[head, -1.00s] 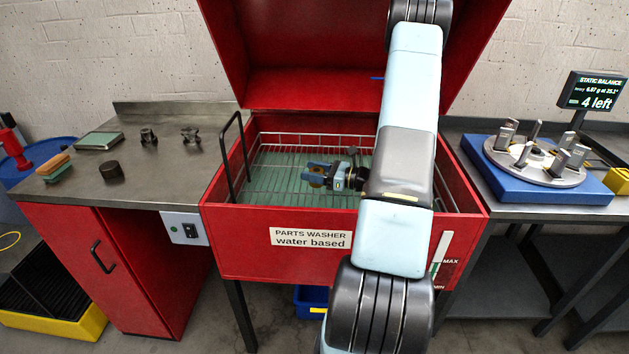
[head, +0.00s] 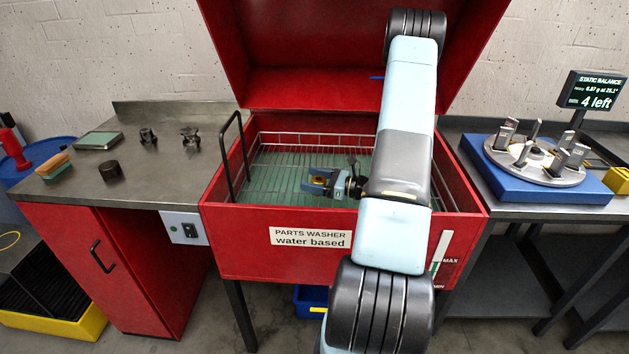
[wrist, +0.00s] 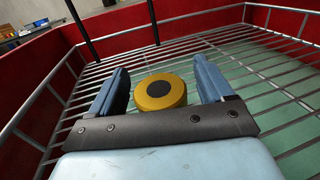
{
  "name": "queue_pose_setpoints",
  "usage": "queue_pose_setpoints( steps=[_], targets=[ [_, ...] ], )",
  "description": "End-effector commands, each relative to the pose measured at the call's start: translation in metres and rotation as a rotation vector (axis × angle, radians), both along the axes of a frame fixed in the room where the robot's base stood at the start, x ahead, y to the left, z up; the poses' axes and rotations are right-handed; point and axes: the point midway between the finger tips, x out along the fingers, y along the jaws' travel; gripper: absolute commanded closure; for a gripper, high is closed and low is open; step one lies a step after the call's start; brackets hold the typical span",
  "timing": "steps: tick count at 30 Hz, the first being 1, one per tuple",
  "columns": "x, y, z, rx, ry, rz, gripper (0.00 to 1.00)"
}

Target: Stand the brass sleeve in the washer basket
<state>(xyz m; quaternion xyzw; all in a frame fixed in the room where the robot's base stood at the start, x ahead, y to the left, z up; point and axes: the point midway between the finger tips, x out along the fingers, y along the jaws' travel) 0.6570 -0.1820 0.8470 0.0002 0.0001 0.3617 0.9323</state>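The brass sleeve (wrist: 160,103) is a short yellow ring with a dark centre. In the wrist view its round end faces up, and it appears upright over the wires of the washer basket (wrist: 260,80). My gripper (wrist: 163,84) has its two blue fingers on either side of the sleeve, with a narrow gap at each side. In the head view my gripper (head: 318,180) is low inside the basket (head: 275,160), with a bit of brass (head: 319,180) between the fingers. The sleeve's foot is hidden, so I cannot tell whether it touches the wires.
The red parts washer (head: 240,240) has its lid (head: 320,90) up and a dark handle (head: 238,150) at the left. A steel bench (head: 150,180) with small parts is left. The balancer (head: 535,165) stands right. The basket's left and back are clear.

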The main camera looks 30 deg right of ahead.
Motion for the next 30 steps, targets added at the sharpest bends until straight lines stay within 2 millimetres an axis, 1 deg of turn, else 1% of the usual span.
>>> queue_pose_setpoints(
  steps=[8,11,14,24,30],
  targets=[
    [0.0,0.0,0.002,-0.001,-0.001,0.001,0.2],
    [-0.006,-0.006,0.002,-0.001,0.0,-0.002,0.2],
    [-0.017,-0.017,0.002,-0.001,0.001,-0.003,0.2],
    [-0.065,-0.059,0.002,-0.001,-0.001,-0.002,0.2],
    [-0.082,-0.075,0.001,0.0,0.0,-0.001,0.2]
  ],
)
